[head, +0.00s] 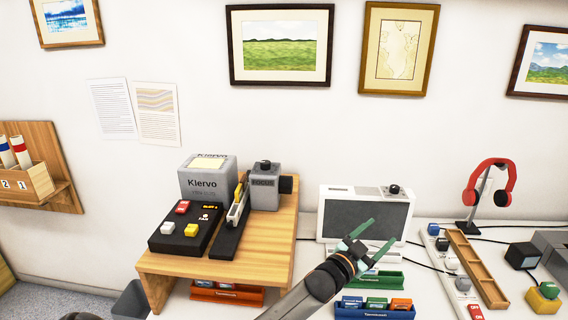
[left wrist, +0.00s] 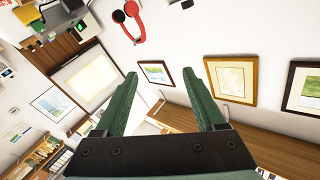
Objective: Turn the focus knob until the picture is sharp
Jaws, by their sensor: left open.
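The grey box marked FOCUS (head: 264,190) stands on the wooden stand, with a dark focus knob (head: 265,164) on its top and a black part on its right side. The grey Klervo box (head: 208,182) is beside it. My left gripper (head: 382,232) is open and empty, well right of the knob, in front of a white-framed grey-screen unit (head: 366,217). Its green fingers also show in the left wrist view (left wrist: 160,75), with nothing between them. That view also shows a wood-framed panel (left wrist: 88,77) with a pale, indistinct picture. My right gripper is not in view.
A black control box (head: 187,228) with coloured buttons sits at the stand's front. Blue and green trays (head: 375,312) lie by my left arm. Red headphones (head: 490,178), a wooden tray (head: 478,265) and cables fill the right. Framed prints (head: 280,45) hang on the wall.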

